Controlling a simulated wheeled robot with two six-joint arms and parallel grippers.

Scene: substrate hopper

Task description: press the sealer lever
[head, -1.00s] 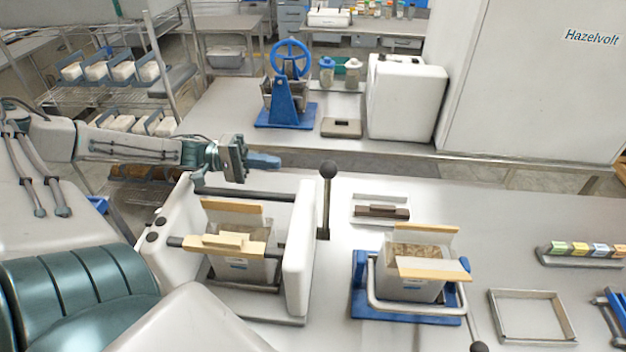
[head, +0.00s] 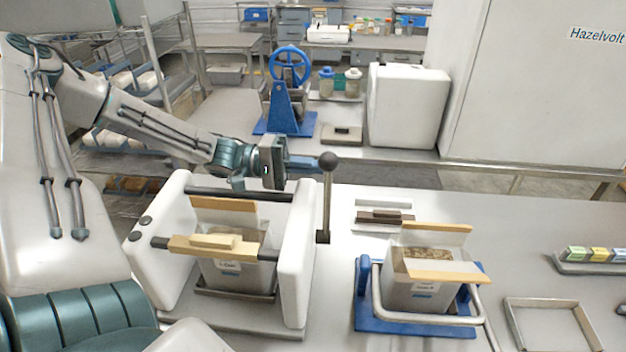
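The sealer (head: 296,278) is a white two-sided frame with dark cross bars, standing on the near bench. Its lever (head: 327,205) is an upright metal rod with a black ball knob (head: 328,161), on the right side of the frame. A grey bin (head: 232,275) with tan flaps sits inside the sealer. My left gripper (head: 312,162) reaches in from the left above the sealer, its blue fingers close to the left of the knob. Whether they touch the knob, and whether they are open, I cannot tell. My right gripper is not in view.
A second grey bin (head: 410,292) stands in a blue holder (head: 373,318) with a metal handle to the right. A dark block lies in a small tray (head: 385,204) behind it. An empty tray frame (head: 548,318) lies at right. A blue wheeled press (head: 285,110) stands on the rear bench.

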